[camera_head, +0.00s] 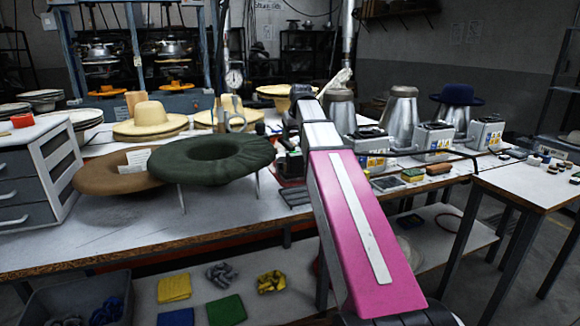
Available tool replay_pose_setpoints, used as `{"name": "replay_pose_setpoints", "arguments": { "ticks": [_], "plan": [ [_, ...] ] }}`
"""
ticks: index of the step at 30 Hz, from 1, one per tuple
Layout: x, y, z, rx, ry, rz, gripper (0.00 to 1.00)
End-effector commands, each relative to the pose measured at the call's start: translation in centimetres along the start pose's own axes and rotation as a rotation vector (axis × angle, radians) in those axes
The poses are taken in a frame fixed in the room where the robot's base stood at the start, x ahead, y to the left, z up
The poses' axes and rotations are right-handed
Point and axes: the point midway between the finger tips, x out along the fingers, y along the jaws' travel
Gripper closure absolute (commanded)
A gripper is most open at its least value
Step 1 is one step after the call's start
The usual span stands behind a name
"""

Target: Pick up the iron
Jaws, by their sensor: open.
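My arm reaches forward over the workbench (235,228) from the lower right. Its end bends down near the middle of the bench, where my gripper (290,163) shows small and dark. It is open, and I see nothing held in it. I cannot make out the iron for certain. The bench around and behind my gripper is partly hidden by my arm. A dark flat ridged piece (295,197) lies on the bench just below my gripper.
A green hat (212,159) and a brown hat (118,172) stand left of my gripper. Metal hat blocks (403,110) and grey boxes (432,141) stand to the right. A drawer unit (60,165) is at the left. The bench's front strip is mostly clear.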

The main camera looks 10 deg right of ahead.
Motion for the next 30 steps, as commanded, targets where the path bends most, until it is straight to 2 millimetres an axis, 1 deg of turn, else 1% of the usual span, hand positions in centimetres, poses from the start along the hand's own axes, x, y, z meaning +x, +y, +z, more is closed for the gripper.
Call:
{"name": "replay_pose_setpoints", "arguments": {
  "ticks": [1,3,11,18,21,24,29,30],
  "plan": [
    [0.8,0.0,0.0,0.0,-0.002,0.0,0.42],
    [1.6,0.0,-0.1,0.0,0.0,0.0,0.42],
    [3.2,-0.1,-0.2,0.0,-0.001,0.0,0.42],
    [6.3,-0.2,-0.6,0.0,-0.001,0.0,0.42],
    [7.3,-0.2,-0.6,0.0,-0.001,0.0,0.42],
    [7.6,-0.2,-0.6,0.0,0.0,0.0,0.42],
    [7.5,-0.2,-0.6,0.0,0.0,0.0,0.42],
    [7.5,-0.2,-0.6,0.0,0.0,0.0,0.54]
  ]
}}
